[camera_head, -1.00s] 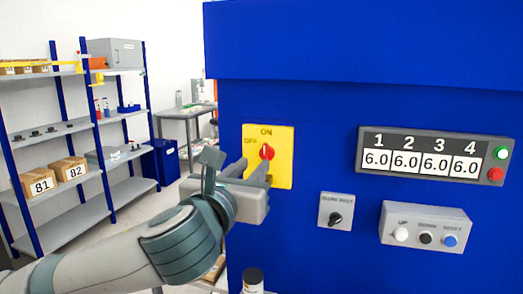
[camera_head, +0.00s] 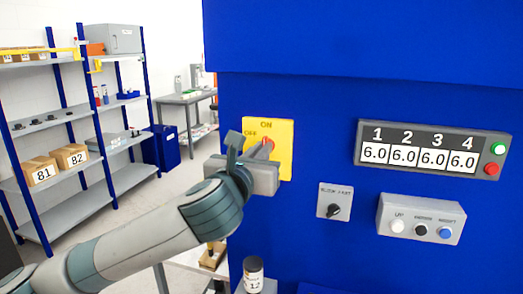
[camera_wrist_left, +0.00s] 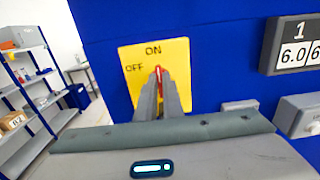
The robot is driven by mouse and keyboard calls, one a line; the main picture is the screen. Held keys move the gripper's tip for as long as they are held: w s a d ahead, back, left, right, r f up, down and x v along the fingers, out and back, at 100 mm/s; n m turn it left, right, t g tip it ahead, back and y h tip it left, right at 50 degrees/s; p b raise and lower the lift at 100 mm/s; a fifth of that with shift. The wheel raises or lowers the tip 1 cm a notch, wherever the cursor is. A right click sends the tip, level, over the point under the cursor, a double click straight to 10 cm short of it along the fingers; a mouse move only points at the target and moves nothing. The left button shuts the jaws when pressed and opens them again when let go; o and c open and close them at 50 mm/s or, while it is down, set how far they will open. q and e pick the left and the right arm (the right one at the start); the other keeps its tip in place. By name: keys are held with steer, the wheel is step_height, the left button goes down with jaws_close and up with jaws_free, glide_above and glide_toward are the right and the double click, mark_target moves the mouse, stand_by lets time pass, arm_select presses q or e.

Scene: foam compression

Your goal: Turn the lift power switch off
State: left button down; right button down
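The lift power switch is a red knob (camera_wrist_left: 158,71) on a yellow plate (camera_head: 285,160) marked ON at the top and OFF at the left, on the blue machine. In the left wrist view the knob stands about upright, toward ON. My left gripper (camera_head: 266,147) is in front of the plate with its fingertips at the knob. In the left wrist view the two fingers (camera_wrist_left: 160,80) are close together with the red knob between their tips, and they look shut on it. They hide most of the knob. My right gripper is in neither view.
The blue machine (camera_head: 300,105) carries a display (camera_head: 432,152), a small black selector (camera_head: 335,202) and a button box (camera_head: 421,219) right of the switch. A labelled bottle (camera_head: 253,275) stands below my gripper. Shelves (camera_head: 75,130) stand at the left.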

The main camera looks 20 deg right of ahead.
arm_select(q)
steer(key=shift+n, duration=0.3)
steer(key=n+b, duration=0.1)
steer(key=n, duration=0.3)
steer(key=shift+a, duration=0.1)
steer(key=n+b, duration=0.1)
steer(key=n, duration=0.4)
steer(key=shift+w+a+f+n, duration=0.1)
steer(key=shift+n, duration=0.2)
steer(key=n, duration=0.3)
steer(key=shift+n+b, duration=0.3)
steer(key=shift+b, duration=0.1)
steer(key=n, duration=0.4)
steer(key=shift+f, duration=0.15)
steer(key=c, duration=1.9)
jaws_free()
steer(key=shift+w+a, duration=0.1)
